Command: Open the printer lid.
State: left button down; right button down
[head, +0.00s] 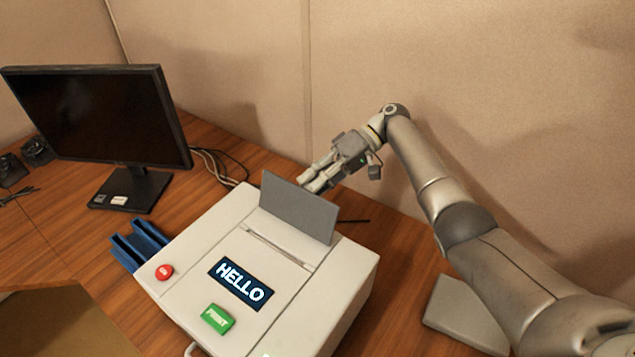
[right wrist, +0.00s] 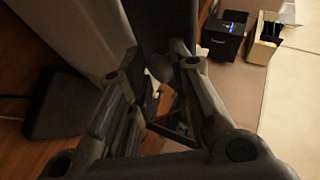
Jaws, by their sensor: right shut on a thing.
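The white printer (head: 300,310) stands on the wooden desk, with a HELLO screen, a red button and a green PRINT button on top. A flat grey panel (head: 297,208), seemingly its lid, stands up steeply behind a narrow slot. My right gripper (head: 306,182) is at the back of the printer, by the panel's top edge, and is shut on it. The contact is partly hidden behind the panel. In the right wrist view the fingers are close-up and dark, so the grip is hard to make out. My left gripper is out of view.
A monitor (head: 98,115) stands at the left, with cables behind it. A blue holder (head: 138,245) sits left of the printer. A grey flat block (head: 462,312) lies at the right under my right arm. A wall panel closes off the back.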

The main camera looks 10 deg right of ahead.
jog(key=c, duration=1.7)
grip_release()
jog(key=shift+s+a+f, duration=0.1)
jog(key=shift+s+f, duration=0.15)
jog(key=shift+f, duration=0.2)
jog(key=shift+s+a+f, duration=0.1)
jog(key=shift+s+f, duration=0.1)
jog(key=shift+f, duration=0.25)
jog(key=o, duration=0.5)
jog(key=shift+w+a, duration=0.1)
jog(key=shift+a, duration=0.15)
jog(key=shift+w+d+r, duration=0.1)
jog(key=shift+d+r, duration=0.05)
jog(key=v, duration=0.7)
jog(key=shift+w+d+r, duration=0.1)
jog(key=shift+r, duration=0.2)
jog(key=shift+d+f, duration=0.1)
